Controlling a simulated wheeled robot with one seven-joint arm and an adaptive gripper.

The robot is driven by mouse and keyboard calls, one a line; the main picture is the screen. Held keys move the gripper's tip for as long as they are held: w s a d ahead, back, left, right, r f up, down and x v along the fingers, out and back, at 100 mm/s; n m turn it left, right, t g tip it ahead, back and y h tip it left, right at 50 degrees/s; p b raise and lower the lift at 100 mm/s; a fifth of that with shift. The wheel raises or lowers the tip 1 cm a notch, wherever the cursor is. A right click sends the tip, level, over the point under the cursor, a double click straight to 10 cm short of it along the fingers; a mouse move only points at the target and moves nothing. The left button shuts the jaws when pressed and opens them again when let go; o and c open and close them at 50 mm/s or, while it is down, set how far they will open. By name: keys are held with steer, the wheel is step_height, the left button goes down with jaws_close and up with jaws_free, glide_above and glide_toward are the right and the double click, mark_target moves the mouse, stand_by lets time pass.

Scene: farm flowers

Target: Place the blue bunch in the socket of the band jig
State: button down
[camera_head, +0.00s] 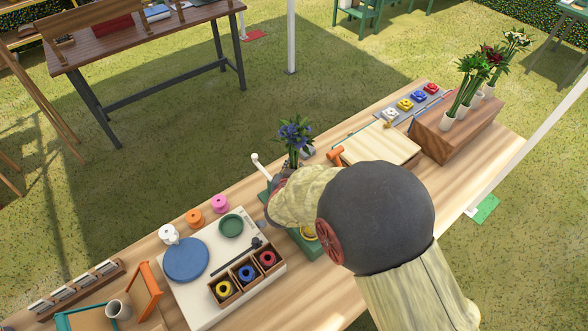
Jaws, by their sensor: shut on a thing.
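The blue bunch (295,136), blue flowers with green leaves and stems, stands roughly upright above the middle of the bench. My gripper (290,168) is at its lower stems, shut on it; my arm hides most of the fingers. A green base (307,243), which looks like the band jig, shows in part under and beside my arm, with a white-knobbed lever (257,160) at its far side. My arm covers its socket, so I cannot tell whether the stems are in it or above it.
Left of my arm, a white board (205,312) carries a blue disc, a green dish and a wooden box of coloured spools. At right are a wooden block (380,148) and a wooden stand (430,140) with other bunches. An orange-handled tool (335,155) lies near the blue bunch.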

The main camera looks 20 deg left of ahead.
steer(key=shift+r, duration=0.1)
steer(key=shift+f, duration=0.2)
steer(key=c, duration=1.7)
jaws_free()
steer(key=shift+s+r, duration=0.2)
steer(key=shift+r, duration=0.1)
steer(key=p+v, duration=0.3)
steer(key=v, duration=0.8)
steer(key=shift+s+d+r, duration=0.1)
steer(key=shift+s, duration=0.2)
